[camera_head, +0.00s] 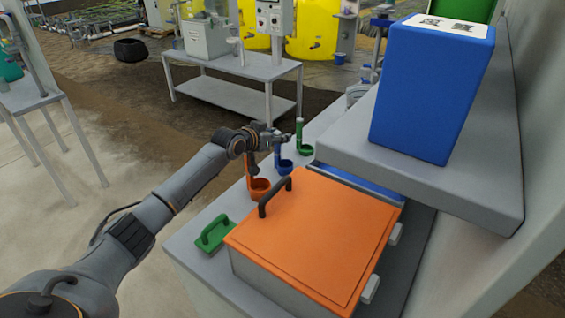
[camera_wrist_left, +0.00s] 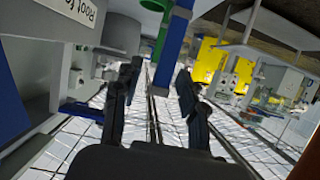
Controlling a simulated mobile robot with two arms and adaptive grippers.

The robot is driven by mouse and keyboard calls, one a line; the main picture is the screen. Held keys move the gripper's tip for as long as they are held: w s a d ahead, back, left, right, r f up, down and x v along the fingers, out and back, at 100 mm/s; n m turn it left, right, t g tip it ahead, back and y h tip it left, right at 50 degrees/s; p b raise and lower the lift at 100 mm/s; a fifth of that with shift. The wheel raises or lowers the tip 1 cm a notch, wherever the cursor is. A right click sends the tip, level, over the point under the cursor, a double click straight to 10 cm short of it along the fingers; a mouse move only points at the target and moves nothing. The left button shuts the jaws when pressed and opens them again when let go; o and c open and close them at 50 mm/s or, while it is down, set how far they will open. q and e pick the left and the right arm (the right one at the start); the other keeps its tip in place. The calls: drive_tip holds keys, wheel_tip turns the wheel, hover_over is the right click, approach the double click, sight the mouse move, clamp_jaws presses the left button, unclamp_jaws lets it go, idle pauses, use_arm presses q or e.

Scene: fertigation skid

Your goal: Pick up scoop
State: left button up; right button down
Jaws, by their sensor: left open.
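Three scoops stand in a row on the grey bench: an orange scoop (camera_head: 260,190), a blue scoop (camera_head: 284,164) and a green scoop (camera_head: 304,149), each with a round cup and an upright handle. My left gripper (camera_head: 286,137) is at the height of the handle tops, by the blue scoop, and covers part of the handles. In the left wrist view the gripper (camera_wrist_left: 160,70) is open, with a blue handle (camera_wrist_left: 173,45) between or just beyond its fingertips; contact cannot be told. A green scoop (camera_wrist_left: 152,5) shows beyond it. My right gripper is out of view.
An orange-lidded box (camera_head: 310,235) with a black handle stands close on the near side. A green handled tool (camera_head: 215,234) lies at the bench's left edge. A grey shelf (camera_head: 470,185) with a blue container (camera_head: 430,90) overhangs the right side.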

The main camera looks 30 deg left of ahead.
use_arm(q)
clamp_jaws()
drive_tip(key=shift+r, duration=0.1)
